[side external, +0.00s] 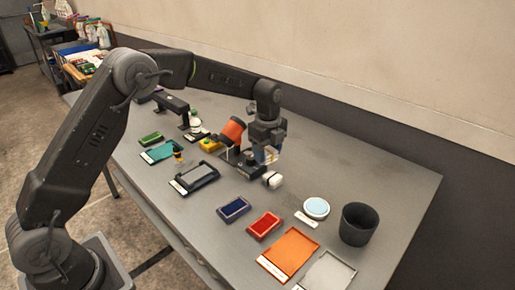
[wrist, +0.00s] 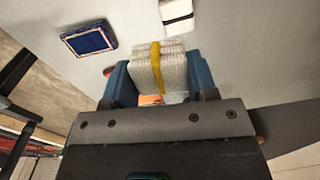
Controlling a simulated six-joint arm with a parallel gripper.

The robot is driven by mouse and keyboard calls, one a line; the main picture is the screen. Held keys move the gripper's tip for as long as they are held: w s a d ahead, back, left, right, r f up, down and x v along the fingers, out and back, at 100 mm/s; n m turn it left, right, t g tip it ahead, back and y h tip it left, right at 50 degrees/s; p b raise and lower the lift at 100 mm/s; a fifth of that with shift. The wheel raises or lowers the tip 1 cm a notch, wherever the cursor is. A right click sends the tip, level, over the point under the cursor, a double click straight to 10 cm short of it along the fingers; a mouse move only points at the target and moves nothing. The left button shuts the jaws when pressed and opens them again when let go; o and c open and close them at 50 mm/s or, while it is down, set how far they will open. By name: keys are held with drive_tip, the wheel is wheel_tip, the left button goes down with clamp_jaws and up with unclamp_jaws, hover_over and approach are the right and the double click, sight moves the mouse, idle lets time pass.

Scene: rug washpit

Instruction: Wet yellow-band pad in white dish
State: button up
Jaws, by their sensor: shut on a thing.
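My gripper (side external: 267,154) is above the middle of the table. In the wrist view its blue fingers (wrist: 160,74) are shut on a whitish, ribbed pad (wrist: 174,66) with a yellow band (wrist: 156,58) around it. In the side view the pad is mostly hidden by the fingers. The white dish (side external: 316,207), round with a pale blue inside, sits on the table to the right of and nearer than my gripper. A small white label lies in front of it.
A small white block (side external: 272,180) is just below my gripper. A dark cup (side external: 358,224) stands right of the dish. Blue (side external: 233,208) and red (side external: 264,225) trays and an orange tray (side external: 289,253) lie in front. An orange cylinder (side external: 232,130) leans left of my gripper.

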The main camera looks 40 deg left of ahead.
sight(316, 206)
drive_tip(key=d+m, duration=0.2)
drive_tip(key=d, duration=0.3)
drive_tip(key=w+d+f+m, duration=0.1)
drive_tip(key=d+m, duration=0.2)
drive_tip(key=d, duration=0.3)
drive_tip(key=w+d+f+m, duration=0.1)
drive_tip(key=d+m, duration=0.1)
drive_tip(key=d, duration=0.3)
drive_tip(key=shift+w+d+m, duration=0.25)
drive_tip(key=shift+d+m, duration=0.05)
drive_tip(key=shift+d, duration=0.05)
drive_tip(key=shift+f, duration=2.85)
drive_tip(key=shift+f, duration=0.65)
drive_tip(key=shift+r, duration=0.1)
wheel_tip(316, 206, up, 7)
